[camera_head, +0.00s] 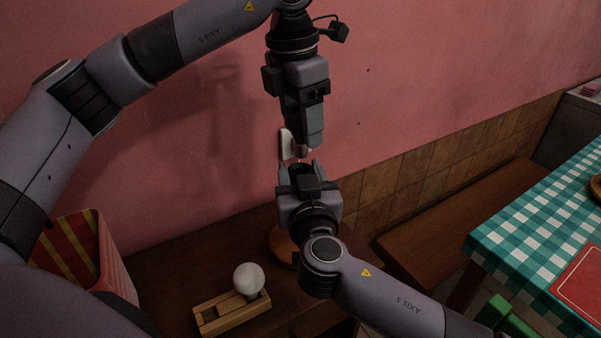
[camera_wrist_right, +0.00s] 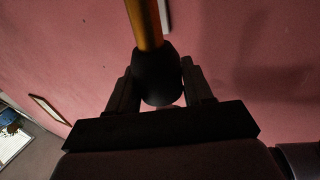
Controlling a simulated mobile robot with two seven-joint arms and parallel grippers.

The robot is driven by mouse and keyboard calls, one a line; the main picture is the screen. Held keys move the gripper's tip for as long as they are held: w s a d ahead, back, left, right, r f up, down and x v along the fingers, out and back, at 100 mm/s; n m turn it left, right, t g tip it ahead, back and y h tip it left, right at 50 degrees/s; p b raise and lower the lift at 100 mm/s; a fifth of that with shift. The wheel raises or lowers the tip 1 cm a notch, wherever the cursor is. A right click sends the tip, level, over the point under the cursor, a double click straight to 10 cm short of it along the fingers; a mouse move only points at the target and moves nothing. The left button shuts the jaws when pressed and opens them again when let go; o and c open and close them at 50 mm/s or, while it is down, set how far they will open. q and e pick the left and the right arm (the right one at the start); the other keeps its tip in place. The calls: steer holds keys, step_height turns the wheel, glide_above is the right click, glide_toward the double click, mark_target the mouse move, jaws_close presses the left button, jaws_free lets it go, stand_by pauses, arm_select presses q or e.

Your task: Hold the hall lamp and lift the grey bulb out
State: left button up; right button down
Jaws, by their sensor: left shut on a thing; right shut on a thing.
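The hall lamp shows in the head view as a round brown base (camera_head: 282,243) on the wooden bench, partly hidden by my right arm. In the right wrist view, its brass stem (camera_wrist_right: 145,22) and black socket (camera_wrist_right: 157,76) stand between the fingers of my right gripper (camera_wrist_right: 157,92), which is shut on the lamp. In the head view my right gripper (camera_head: 301,170) is just below my left gripper (camera_head: 303,152). My left gripper points down and is shut on the grey bulb, which its fingers almost wholly hide. I cannot tell whether the bulb still touches the socket.
A white round bulb (camera_head: 248,278) sits on a small wooden rack (camera_head: 222,318) on the bench. A pink bin (camera_head: 112,262) with striped lining stands left. A white plate (camera_head: 286,144) is on the pink wall behind the grippers. A checked table (camera_head: 520,235) stands right.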

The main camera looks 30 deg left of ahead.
arm_select(q)
steer(key=shift+r, duration=1.45)
arm_select(e)
steer(key=shift+c, duration=1.9)
jaws_free()
steer(key=v, duration=1.2)
arm_select(q)
steer(key=shift+s+d, duration=0.1)
arm_select(e)
steer(key=shift+s+d, duration=0.1)
